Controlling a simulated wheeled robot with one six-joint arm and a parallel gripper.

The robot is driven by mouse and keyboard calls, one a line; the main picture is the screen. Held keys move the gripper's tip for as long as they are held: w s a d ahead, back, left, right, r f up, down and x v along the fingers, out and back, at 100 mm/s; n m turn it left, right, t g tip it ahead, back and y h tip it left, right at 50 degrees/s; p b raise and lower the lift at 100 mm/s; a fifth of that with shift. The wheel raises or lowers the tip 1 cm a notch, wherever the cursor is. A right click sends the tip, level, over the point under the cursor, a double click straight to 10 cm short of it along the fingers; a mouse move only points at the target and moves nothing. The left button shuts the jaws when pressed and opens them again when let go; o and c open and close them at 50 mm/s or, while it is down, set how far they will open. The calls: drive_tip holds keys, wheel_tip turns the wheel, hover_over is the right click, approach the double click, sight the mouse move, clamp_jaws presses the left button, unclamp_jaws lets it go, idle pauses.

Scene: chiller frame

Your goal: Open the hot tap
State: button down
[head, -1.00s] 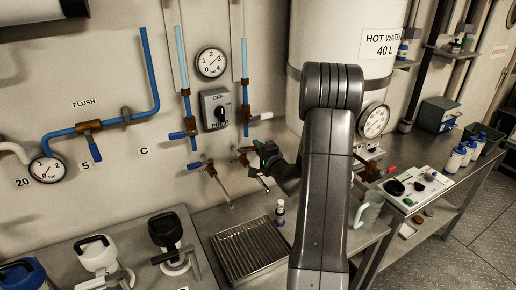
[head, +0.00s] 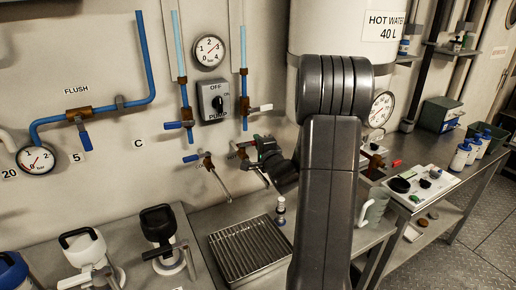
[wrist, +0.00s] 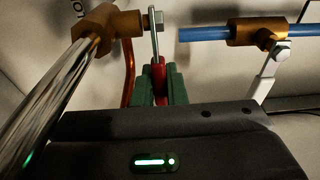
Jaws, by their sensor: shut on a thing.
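The hot tap (head: 241,150) is a brass tap with a long chrome spout, low on the wall in the head view. In the wrist view its brass body (wrist: 110,27) is at upper left, with the chrome spout running down the left edge. Its lever (wrist: 155,42) is a thin metal stem with a red grip (wrist: 158,74). My gripper (head: 267,147) is at the tap in the head view. In the wrist view its green fingers (wrist: 158,88) are shut on the red grip. The lower end of the grip is hidden between the fingers.
A tap with a blue lever (head: 205,160) stands left of the hot tap. A valve with a white lever (head: 260,108) is just above; its lever is close right in the wrist view (wrist: 265,78). A drain grate (head: 250,248) lies below. The hot water tank (head: 335,30) is behind my arm.

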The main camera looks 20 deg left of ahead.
drive_tip(key=c, duration=1.5)
unclamp_jaws()
drive_tip(key=shift+o, duration=0.2)
drive_tip(key=b+v, duration=0.3)
drive_tip(key=v, duration=1.1)
drive_tip(key=shift+w, duration=0.1)
drive_tip(key=shift+c, duration=0.2)
